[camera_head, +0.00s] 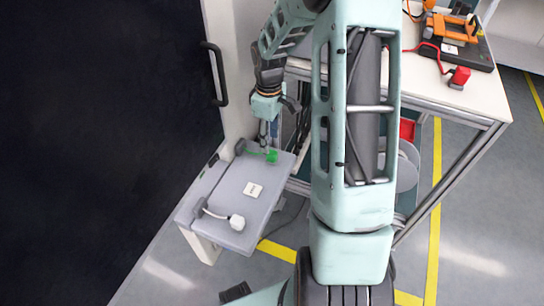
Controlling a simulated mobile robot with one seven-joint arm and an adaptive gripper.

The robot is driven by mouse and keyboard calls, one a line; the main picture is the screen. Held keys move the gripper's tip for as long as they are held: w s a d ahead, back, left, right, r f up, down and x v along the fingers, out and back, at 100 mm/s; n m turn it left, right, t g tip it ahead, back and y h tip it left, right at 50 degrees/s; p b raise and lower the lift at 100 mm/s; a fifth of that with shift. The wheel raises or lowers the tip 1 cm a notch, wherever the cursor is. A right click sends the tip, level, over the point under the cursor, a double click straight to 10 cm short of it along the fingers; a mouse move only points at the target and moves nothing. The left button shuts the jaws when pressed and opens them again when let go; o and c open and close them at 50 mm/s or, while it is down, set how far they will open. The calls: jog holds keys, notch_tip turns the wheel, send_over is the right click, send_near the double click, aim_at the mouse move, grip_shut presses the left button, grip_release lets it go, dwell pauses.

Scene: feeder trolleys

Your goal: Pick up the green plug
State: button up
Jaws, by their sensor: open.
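The green plug (272,156) is small and sits near the far edge of a grey trolley top, with a green cable running left from it to a dark fitting. My gripper (268,146) points down right at the plug, its fingertips at or just above it. The gripper is open. Whether the fingers touch the plug is too small to tell.
On the grey trolley top (225,195) lie a white label (253,190) and a white plug (237,222) with its cable. A white table (480,95) at the right holds a red plug (460,76) and an orange device (445,26). A dark panel with a handle (216,75) stands left.

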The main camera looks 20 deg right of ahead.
aim_at(272, 152)
notch_tip(272, 152, down, 3)
jog(key=shift+f+b, duration=0.1)
jog(key=shift+b, duration=0.2)
jog(key=shift+d+f+b, duration=0.25)
jog(key=shift+f+b, duration=0.3)
jog(key=shift+f, duration=0.8)
jog(key=shift+d+f+b, duration=0.2)
jog(key=shift+f+b, duration=0.35)
jog(key=shift+f, duration=0.8)
jog(key=shift+c, duration=0.4)
jog(key=shift+r, duration=0.1)
grip_shut()
